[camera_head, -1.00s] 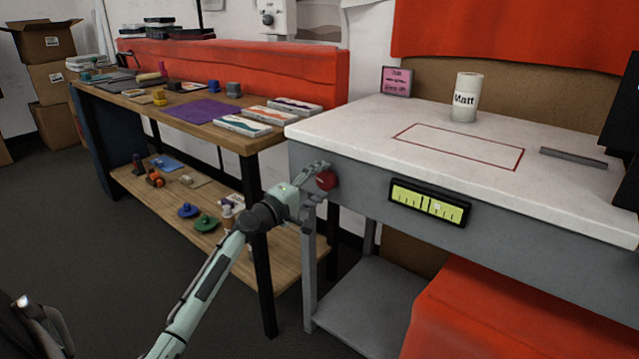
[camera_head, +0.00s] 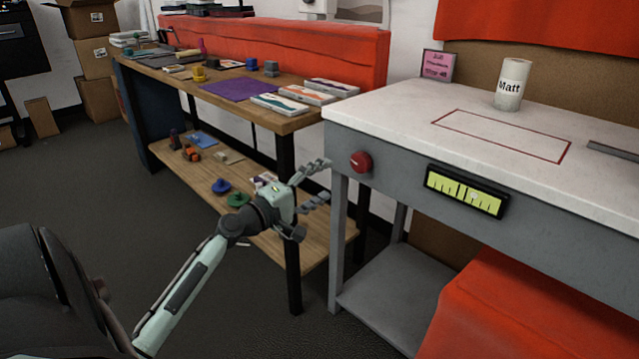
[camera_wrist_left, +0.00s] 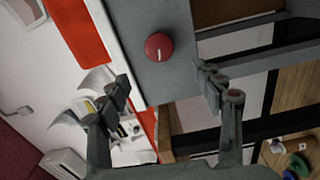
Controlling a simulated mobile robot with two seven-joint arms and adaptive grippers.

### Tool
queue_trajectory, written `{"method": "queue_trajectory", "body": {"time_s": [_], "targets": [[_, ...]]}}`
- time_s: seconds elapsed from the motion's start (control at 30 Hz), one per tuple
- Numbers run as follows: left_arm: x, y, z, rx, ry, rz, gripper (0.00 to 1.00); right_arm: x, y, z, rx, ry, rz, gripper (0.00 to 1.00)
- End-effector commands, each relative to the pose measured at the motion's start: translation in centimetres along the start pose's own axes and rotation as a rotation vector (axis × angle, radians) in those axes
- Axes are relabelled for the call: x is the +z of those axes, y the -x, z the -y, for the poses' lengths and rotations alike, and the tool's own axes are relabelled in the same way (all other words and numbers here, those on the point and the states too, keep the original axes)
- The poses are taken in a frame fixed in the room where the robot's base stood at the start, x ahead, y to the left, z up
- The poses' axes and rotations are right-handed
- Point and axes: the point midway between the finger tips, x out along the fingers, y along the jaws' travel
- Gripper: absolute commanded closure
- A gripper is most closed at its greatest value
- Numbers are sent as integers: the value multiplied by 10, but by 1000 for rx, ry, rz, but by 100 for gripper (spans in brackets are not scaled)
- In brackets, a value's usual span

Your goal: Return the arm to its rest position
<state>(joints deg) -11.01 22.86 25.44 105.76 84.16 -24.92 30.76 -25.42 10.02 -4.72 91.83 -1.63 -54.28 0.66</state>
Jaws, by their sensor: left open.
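My left arm (camera_head: 182,287) reaches in from the lower left in the head view. Its left gripper (camera_head: 324,181) is open, with the two fingers spread and nothing between them. It is in front of the left end of the grey-sided, white-topped table (camera_head: 400,112). The red round knob (camera_head: 361,162) on the table's front is just right of the fingertips, with a gap between. In the left wrist view the open fingers (camera_wrist_left: 164,82) frame the view, and the knob (camera_wrist_left: 159,46) shows ahead, apart from them. My right gripper is not in view.
A white roll marked "Matt" (camera_head: 513,84) stands on the white top. A yellow-green gauge (camera_head: 465,191) sits on the table's front. The wooden workbench (camera_head: 160,72) with a lower shelf (camera_head: 205,182) stands behind my left gripper. Dark floor (camera_head: 90,190) is clear at left.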

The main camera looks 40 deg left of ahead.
Motion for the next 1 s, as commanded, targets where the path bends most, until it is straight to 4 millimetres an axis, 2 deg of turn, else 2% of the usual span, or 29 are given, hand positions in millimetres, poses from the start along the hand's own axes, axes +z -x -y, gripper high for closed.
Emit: {"method": "queue_trajectory", "body": {"time_s": [0.13,0.7,0.87,1.0], "targets": [[0,6,0,-1,-1,1,34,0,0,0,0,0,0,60],[0,4,0,0,-1,0,34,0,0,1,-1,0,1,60],[0,-8,-1,3,0,0,34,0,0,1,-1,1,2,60],[-1,-32,-2,4,-2,-1,34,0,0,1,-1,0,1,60]]}}
